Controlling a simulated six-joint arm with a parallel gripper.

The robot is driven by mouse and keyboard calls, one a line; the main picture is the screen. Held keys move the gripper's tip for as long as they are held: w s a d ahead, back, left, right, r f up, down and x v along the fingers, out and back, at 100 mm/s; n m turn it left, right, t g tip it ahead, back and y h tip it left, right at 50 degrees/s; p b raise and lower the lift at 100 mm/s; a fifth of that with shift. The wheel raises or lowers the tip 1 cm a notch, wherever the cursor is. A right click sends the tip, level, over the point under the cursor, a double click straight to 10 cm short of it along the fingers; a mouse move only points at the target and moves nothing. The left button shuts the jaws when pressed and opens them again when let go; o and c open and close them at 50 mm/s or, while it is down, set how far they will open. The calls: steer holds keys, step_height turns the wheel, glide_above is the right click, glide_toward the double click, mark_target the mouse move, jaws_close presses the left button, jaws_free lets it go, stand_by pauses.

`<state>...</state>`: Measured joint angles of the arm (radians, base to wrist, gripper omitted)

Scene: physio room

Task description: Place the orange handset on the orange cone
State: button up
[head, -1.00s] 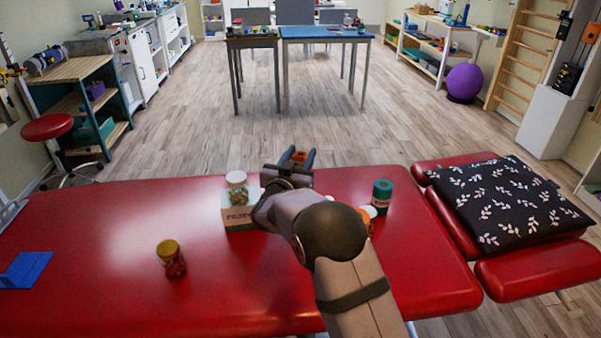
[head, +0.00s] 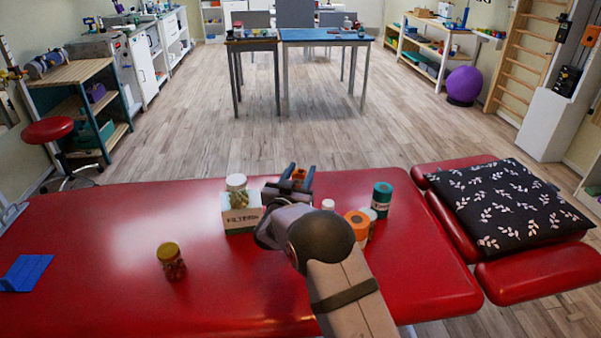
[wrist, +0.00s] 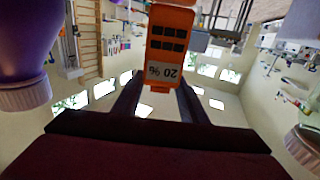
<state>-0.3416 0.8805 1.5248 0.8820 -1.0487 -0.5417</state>
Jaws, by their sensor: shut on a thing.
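My gripper (head: 300,176) is over the far edge of the red treatment table, beside a white box. It is shut on the orange handset (head: 298,174). In the wrist view the handset (wrist: 168,45) sits between the two fingers, with dark buttons and a small display that appears upside down. A round orange thing (head: 357,221) stands on the table just right of my arm. It is partly hidden, and I cannot tell whether it is the orange cone. No other clear cone shows.
On the red table (head: 110,235), a jar (head: 237,188) stands on a white box (head: 240,219). A green container (head: 382,195) and a white-capped bottle (head: 328,204) stand right of my gripper. A yellow-lidded jar (head: 171,260) is at the front left. The table's left half is mostly clear.

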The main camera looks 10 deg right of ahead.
steer(key=shift+f, duration=0.15)
steer(key=o, duration=1.4)
steer(key=shift+o, duration=0.2)
steer(key=shift+s+r, duration=0.1)
steer(key=shift+r, duration=0.1)
steer(key=b+v, duration=0.1)
steer(key=v, duration=1)
steer(key=shift+s+a, duration=0.2)
steer(key=shift+s, duration=0.15)
steer(key=shift+f, duration=0.1)
